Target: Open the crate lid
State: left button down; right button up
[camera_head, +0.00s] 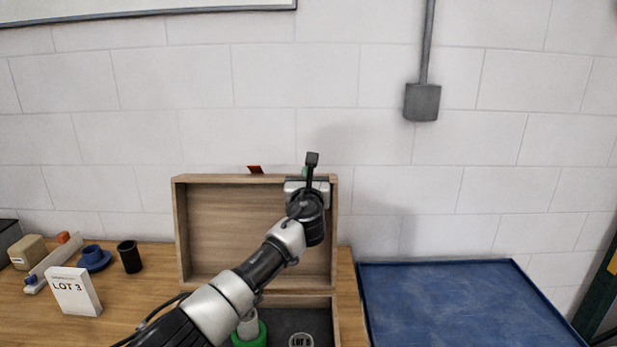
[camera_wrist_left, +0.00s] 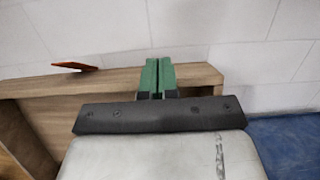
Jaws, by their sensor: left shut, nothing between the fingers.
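The wooden crate's lid (camera_head: 225,225) stands upright and open at the back of the crate (camera_head: 336,320). Its edge also shows in the left wrist view (camera_wrist_left: 105,82). My left gripper (camera_head: 305,173) is at the lid's upper right part; its shut green fingers show at the lid's top edge in the left wrist view (camera_wrist_left: 157,75). Nothing is between them. I cannot tell whether they touch the lid. A red-orange tab (camera_head: 255,170) is at the lid's top edge. My left arm hides part of the lid and crate. My right gripper is out of view.
In the crate are a green object (camera_head: 262,338) and a round "LOT" item (camera_head: 301,341). A white "LOT 3" card (camera_head: 75,291), a black cup (camera_head: 129,257) and a blue item (camera_head: 94,258) stand left on the table. A blue surface (camera_head: 460,305) lies right; a wall is behind.

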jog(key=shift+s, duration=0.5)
